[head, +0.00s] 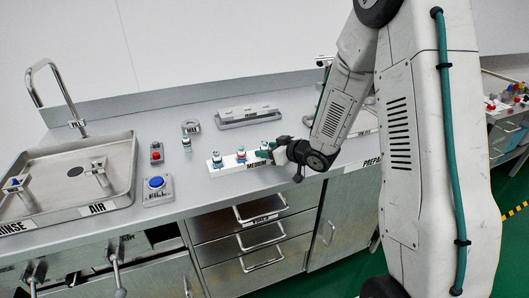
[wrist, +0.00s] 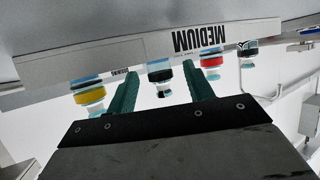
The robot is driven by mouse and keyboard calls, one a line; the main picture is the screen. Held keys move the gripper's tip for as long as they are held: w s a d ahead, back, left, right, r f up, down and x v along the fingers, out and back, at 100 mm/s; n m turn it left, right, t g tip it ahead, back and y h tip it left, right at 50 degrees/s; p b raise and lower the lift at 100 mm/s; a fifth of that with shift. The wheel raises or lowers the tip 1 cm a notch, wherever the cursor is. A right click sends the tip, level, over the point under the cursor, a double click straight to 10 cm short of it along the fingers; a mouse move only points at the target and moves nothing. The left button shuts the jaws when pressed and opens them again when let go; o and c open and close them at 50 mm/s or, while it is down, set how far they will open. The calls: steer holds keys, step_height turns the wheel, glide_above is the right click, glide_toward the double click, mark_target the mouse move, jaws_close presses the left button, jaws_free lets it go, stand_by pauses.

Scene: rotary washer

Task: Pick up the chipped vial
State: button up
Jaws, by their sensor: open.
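A white rack labelled MEDIUM (head: 231,164) stands on the counter near its front edge and holds small vials. The wrist view is upside down and shows the rack (wrist: 150,47) with a yellow-banded vial (wrist: 88,96), a black-banded vial (wrist: 160,76) and a red-banded vial (wrist: 211,62). My gripper (head: 268,153) is at the right end of the rack. In the wrist view its green fingers (wrist: 158,83) are open, with the black-banded vial showing between them. I cannot tell whether they touch it. No chip can be made out on any vial.
Another vial (head: 187,145) stands apart near a WAIT holder (head: 191,127). A red button (head: 156,152) and a blue FILL button (head: 156,184) are to the left, beside a sink (head: 118,150) marked RINSE and AIR. A grey holder (head: 248,115) lies behind the rack.

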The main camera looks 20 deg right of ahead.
steer(key=shift+w+a+f, duration=0.15)
steer(key=shift+w, duration=0.1)
steer(key=c, duration=1.1)
steer(key=shift+o, duration=0.2)
steer(key=shift+r, duration=0.2)
